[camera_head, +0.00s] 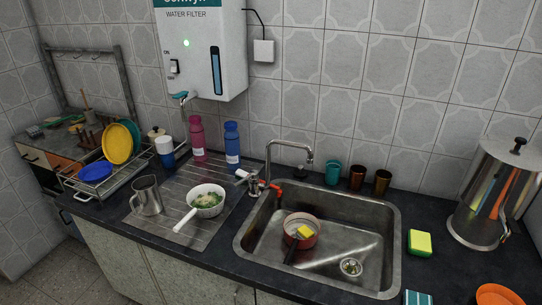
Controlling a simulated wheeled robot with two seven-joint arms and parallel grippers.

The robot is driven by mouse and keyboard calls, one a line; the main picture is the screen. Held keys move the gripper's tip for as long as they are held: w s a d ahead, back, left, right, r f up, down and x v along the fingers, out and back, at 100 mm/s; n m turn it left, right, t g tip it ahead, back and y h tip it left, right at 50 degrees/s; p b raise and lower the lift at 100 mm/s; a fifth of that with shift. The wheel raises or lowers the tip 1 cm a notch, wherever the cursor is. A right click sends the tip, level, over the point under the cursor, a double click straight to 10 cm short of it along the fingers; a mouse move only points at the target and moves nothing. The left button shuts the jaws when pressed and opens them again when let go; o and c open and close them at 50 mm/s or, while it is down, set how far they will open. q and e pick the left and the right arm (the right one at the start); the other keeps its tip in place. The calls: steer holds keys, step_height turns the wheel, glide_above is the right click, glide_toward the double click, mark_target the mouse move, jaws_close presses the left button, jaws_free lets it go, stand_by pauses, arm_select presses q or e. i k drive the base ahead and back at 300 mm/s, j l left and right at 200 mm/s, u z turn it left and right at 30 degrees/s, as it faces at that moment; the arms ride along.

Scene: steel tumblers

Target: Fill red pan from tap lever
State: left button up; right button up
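The red pan (315,238) sits in the left part of the steel sink (384,215), its dark handle pointing toward the front. A small yellow thing (304,232), perhaps a sponge, shows at the pan. The tap (268,160) stands at the sink's back left corner, with its spout arching right, above and behind the pan. A red lever (276,190) is at its base, and a pale lever-like part (241,175) sticks out left. No water stream is visible. Neither of my grippers is in view.
Left of the sink, a white-handled pan (207,201) and a steel jug (146,195) stand on the drainboard. Several cups (357,177) line the sink's back edge. A green-yellow sponge (420,243) and a large steel container (497,195) are at right.

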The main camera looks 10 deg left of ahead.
mark_target(253, 174)
steer(key=i+j+z, duration=0.1)
steer(key=j+z, duration=0.25)
steer(key=j, duration=0.4)
steer(key=j+z, duration=0.4)
steer(key=j, duration=0.35)
